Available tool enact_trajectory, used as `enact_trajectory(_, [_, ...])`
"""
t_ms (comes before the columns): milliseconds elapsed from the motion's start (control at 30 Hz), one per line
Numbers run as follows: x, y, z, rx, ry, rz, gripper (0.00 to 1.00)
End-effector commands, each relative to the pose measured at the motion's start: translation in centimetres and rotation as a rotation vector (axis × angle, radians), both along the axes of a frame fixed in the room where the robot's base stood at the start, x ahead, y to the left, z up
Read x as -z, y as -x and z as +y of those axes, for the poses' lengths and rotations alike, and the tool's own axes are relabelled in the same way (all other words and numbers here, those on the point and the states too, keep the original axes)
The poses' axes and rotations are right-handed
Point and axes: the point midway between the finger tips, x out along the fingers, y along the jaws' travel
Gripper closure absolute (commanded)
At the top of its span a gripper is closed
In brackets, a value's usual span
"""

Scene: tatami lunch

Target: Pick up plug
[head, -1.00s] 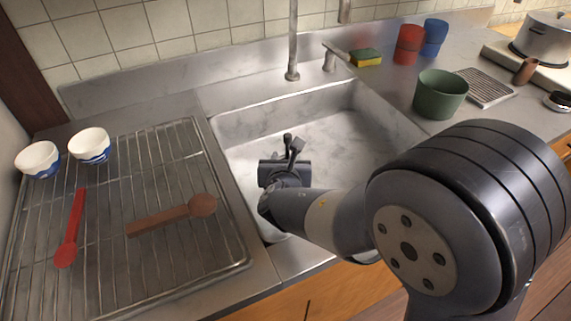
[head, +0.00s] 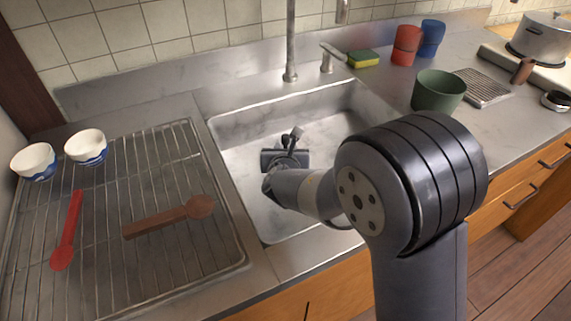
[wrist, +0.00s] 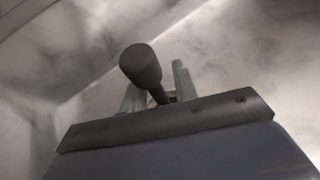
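The plug (wrist: 140,66) is a dark piece with a rounded, thicker end and a narrow stem, tilted, in the wrist view. Its stem runs down between the two grey fingers of my gripper (wrist: 158,92). The stem's lower end is hidden behind the gripper body. In the head view the plug (head: 297,132) shows small and dark at the tip of my gripper (head: 290,144), inside the sink. The fingers stand a little apart, with the stem between them, and look closed on it. The plug seems to be clear of the sink floor, though its height is hard to tell.
The steel sink (head: 232,190) has raised walls around my gripper. The tap (head: 291,45) stands behind it. A drying rack (head: 190,270) on the left holds two bowls, a red spoon (head: 68,232) and a brown spoon (head: 165,217). A green cup (head: 438,93) stands on the right.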

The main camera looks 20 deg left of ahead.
Motion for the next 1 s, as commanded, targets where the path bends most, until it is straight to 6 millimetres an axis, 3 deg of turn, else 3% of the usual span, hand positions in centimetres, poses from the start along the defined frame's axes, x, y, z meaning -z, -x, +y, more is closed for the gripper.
enact_trajectory(333, [0.0,0.0,0.0,0.000,0.000,0.000,1.00])
enact_trajectory(800, [-0.3,0.0,0.0,0.000,-0.002,-0.001,1.00])
enact_trajectory(1000, [-3.2,0.0,0.0,0.000,-0.005,-0.003,1.00])
